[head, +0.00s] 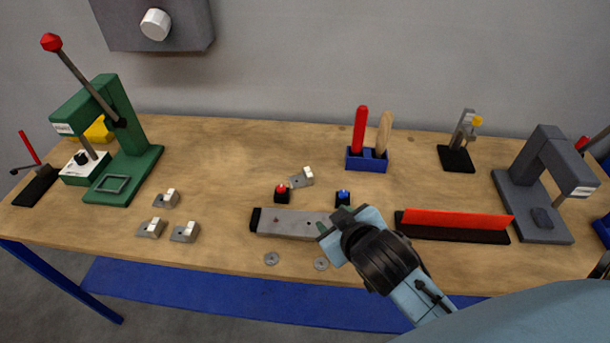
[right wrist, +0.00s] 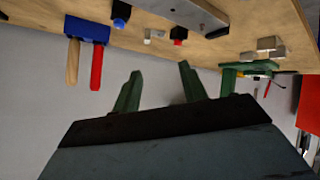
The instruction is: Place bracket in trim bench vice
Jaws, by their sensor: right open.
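Several small grey brackets with pale upright blocks lie on the bench. One bracket (head: 301,178) is near the middle. Three more, a bracket (head: 166,198), a bracket (head: 152,228) and a bracket (head: 185,232), are at the front left. I cannot tell for sure which fixture is the trim bench vice. My right gripper (head: 333,226) is open and empty, over the right end of a grey bar with a black end (head: 290,222), which it partly hides. Its green fingers (right wrist: 160,82) are spread with nothing between them in the right wrist view. My left gripper is not in view.
A green press (head: 125,140) stands at the left, a grey machine (head: 535,190) at the right. A black base with a red strip (head: 455,220) lies right of my right gripper. A blue tool holder (head: 366,160) and a small clamp (head: 457,155) stand behind. Centre-left is largely clear.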

